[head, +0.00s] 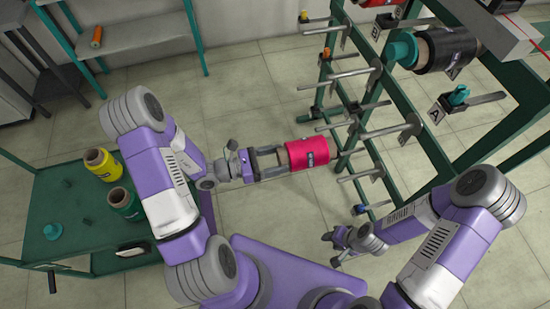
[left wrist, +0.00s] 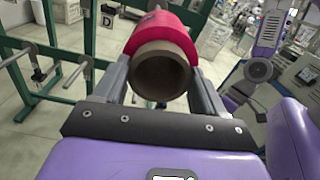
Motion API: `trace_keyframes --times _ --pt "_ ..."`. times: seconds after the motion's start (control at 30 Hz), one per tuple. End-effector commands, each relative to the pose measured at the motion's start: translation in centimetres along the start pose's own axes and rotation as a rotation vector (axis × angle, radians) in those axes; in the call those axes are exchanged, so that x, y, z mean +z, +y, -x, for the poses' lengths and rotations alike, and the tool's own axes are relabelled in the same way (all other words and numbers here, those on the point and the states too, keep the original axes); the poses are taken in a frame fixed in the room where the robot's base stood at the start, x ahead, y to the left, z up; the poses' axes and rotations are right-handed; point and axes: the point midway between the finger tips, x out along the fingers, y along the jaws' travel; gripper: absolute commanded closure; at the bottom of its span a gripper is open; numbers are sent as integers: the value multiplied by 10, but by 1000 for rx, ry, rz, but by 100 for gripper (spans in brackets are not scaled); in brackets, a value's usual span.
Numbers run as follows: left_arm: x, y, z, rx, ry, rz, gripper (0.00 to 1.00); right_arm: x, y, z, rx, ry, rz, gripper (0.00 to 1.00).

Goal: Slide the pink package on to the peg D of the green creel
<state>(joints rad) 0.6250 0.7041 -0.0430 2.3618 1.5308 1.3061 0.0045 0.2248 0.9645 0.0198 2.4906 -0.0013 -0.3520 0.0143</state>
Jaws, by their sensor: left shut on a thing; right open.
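The pink package (head: 308,154) is a short pink cylinder on a brown tube, in the middle of the head view. My left gripper (head: 283,158) is shut on the near end of its tube and holds it in the air. In the left wrist view the package (left wrist: 175,35) points away from me, with the tube's open end (left wrist: 161,72) between the fingers. The green creel (head: 412,130) stands to the right of the package, with several bare metal pegs. A plate marked D (left wrist: 107,15) shows in the left wrist view. My right gripper (head: 336,247) is open and empty, low in front of the creel.
A green cart (head: 80,240) at the left bears a yellow package (head: 102,164) and a green package (head: 123,203). A black package (head: 445,48) sits on the creel's upper right. A shelf (head: 135,45) stands at the back left. Tiled floor (head: 250,90) is clear behind the left gripper.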

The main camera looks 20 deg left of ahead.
Motion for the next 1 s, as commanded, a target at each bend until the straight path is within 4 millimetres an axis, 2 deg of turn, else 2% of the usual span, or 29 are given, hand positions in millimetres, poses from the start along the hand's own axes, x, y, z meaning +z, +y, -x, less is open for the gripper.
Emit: trace_keyframes --times 0.23,0.6,0.83,1.0 --pt "0 4 -15 19 -17 -3 92 0 1 -3 0 0 0 57" --pt "0 4 -67 16 -16 -4 92 0 4 -10 0 0 0 57" --pt "1 5 -68 19 -15 -3 92 0 4 -9 0 0 0 57" --pt "1 5 -77 18 -14 -3 92 0 4 -10 0 0 0 57"
